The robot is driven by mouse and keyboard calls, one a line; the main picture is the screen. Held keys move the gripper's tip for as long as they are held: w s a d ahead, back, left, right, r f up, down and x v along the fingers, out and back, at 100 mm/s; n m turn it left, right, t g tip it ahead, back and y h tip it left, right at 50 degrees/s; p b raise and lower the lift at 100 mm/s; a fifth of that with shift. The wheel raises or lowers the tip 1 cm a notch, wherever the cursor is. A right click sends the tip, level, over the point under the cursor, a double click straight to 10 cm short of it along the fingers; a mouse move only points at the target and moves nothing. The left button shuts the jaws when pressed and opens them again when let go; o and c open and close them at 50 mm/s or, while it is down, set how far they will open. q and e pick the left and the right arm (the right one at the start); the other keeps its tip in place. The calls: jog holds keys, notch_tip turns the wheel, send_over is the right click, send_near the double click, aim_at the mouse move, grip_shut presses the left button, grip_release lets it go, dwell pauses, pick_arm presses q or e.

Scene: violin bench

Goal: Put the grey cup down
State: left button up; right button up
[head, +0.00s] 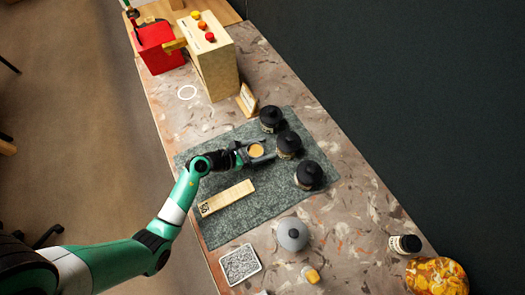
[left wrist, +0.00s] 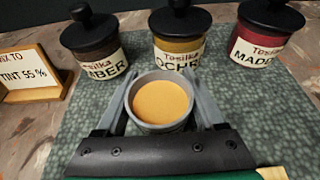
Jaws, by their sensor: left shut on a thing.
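The grey cup (left wrist: 160,101) holds a smooth orange-tan content and sits between the fingers of my left gripper in the left wrist view. In the head view the cup (head: 256,150) is over the green-grey mat (head: 225,215), near the row of dark-lidded jars. My left gripper (head: 254,151) is shut on the cup, with one finger on each side. The cup looks upright. I cannot tell whether its base touches the mat. The left gripper also shows in the left wrist view (left wrist: 160,95). My right gripper is not in view.
Jars labelled UMBER (left wrist: 95,47), OCHRE (left wrist: 181,42) and MADDER (left wrist: 262,40) stand just beyond the cup. A sign (left wrist: 33,75) stands left of them. A wooden strip (head: 226,198) lies on the mat. A grey lidded pot (head: 292,234) stands off the mat.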

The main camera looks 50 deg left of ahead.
pick_arm(q)
jog(key=shift+f, duration=0.3)
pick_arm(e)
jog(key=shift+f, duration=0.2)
pick_arm(q)
jog(key=shift+f, duration=0.1)
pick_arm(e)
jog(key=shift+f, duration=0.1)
pick_arm(q)
jog(key=o, duration=1.5)
jog(key=shift+s+a+r+p, duration=0.1)
jog(key=shift+s+r+p, duration=0.2)
jog(key=shift+p, duration=0.1)
jog(key=p+v, duration=0.3)
jog(key=v, duration=0.7)
jog(key=shift+s+a, duration=0.1)
jog(key=shift+s, duration=0.1)
jog(key=shift+s+r, duration=0.15)
jog(key=shift+s, duration=0.3)
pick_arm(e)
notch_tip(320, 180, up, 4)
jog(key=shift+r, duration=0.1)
